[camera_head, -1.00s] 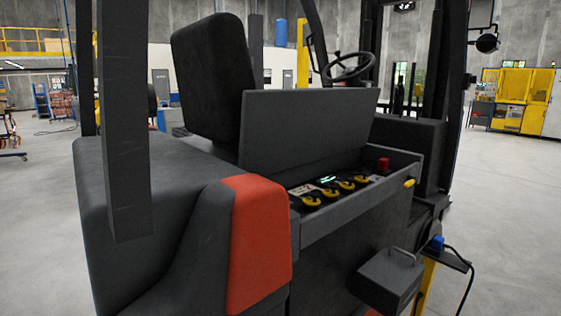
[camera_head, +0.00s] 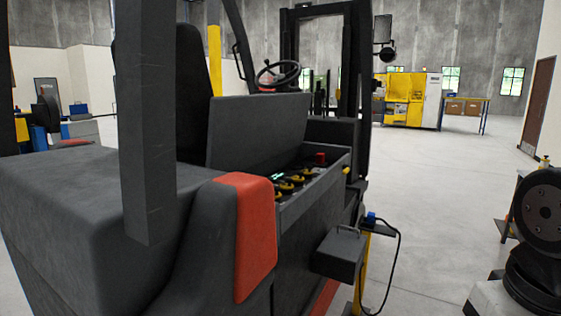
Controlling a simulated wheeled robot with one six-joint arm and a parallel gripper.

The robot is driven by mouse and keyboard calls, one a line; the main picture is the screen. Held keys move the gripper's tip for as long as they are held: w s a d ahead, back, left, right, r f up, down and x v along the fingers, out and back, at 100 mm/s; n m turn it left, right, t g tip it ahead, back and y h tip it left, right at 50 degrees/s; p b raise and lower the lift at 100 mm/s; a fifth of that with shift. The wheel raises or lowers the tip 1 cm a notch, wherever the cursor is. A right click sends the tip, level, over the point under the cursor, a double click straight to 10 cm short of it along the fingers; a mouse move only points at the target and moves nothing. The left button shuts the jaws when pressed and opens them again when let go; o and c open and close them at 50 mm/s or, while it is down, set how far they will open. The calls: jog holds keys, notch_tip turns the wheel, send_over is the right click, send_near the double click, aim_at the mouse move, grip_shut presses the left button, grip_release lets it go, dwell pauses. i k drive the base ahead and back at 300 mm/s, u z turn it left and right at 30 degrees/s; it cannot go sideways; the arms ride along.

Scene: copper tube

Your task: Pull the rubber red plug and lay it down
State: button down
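The red plug (camera_head: 320,158) stands at the far end of the open battery compartment (camera_head: 312,182) of a dark grey forklift. It is small in this view, and its lower part is hidden by the compartment wall. Several yellow and black caps (camera_head: 290,182) show in the compartment beside it. My gripper is not in view. Part of my arm (camera_head: 545,215) shows at the right edge, well apart from the plug.
The forklift's rear body (camera_head: 90,200) and a dark post (camera_head: 147,120) fill the left and middle. A grey box with a handle (camera_head: 338,254) and a yellow stand (camera_head: 363,270) with a blue connector (camera_head: 371,217) and black cable are beside it. Floor right of the stand is open.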

aim_at(320, 157)
jog(key=i, duration=1)
jog(key=z, duration=0.55)
jog(key=k, duration=1.35)
jog(key=z, duration=0.85)
jog(key=i, duration=3.35)
jog(key=u, duration=0.75)
jog(key=i, duration=0.95)
jog(key=u, duration=1.65)
jog(key=i, duration=0.75)
jog(key=u, duration=0.65)
